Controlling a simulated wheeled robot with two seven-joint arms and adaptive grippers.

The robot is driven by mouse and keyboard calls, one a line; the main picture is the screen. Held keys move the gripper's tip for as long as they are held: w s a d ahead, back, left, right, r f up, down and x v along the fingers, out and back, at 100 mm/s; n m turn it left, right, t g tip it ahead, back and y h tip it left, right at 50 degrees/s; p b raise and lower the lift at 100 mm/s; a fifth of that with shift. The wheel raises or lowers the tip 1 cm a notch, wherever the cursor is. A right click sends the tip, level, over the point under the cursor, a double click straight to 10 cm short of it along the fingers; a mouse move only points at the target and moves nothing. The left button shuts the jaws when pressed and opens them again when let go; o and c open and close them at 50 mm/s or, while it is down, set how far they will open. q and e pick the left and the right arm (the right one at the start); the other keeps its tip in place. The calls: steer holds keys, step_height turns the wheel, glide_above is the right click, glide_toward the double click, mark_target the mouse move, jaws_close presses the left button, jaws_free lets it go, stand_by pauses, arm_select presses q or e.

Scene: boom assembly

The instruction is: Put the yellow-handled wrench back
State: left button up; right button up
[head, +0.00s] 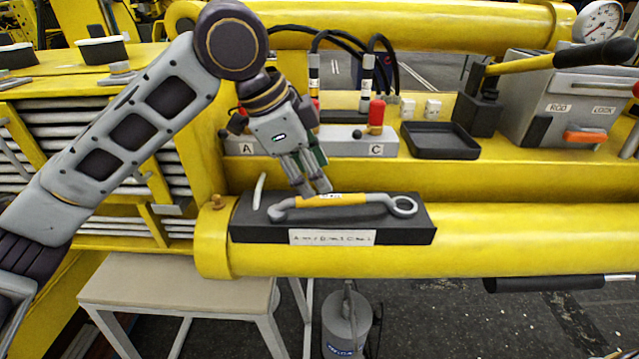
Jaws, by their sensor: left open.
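The yellow-handled wrench (335,200) lies lengthwise on top of a black holder block (420,222), with its grey ring end to the right and its open end to the left. The block has a white label on its front and sits on the yellow cylinder. My left gripper (315,192) points down just above the wrench's handle, its fingertips close to the yellow part. It is open; whether a fingertip touches the handle cannot be told. My right gripper does not show.
A grey valve block (345,143) with red knobs and hoses stands behind the holder. A black tray (440,140) and a grey box (565,100) with a yellow lever stand to the right. A small grey peg (259,190) rises at the holder's left end. A bench (175,283) stands below.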

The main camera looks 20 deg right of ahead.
arm_select(q)
steer(key=shift+v, duration=2.15)
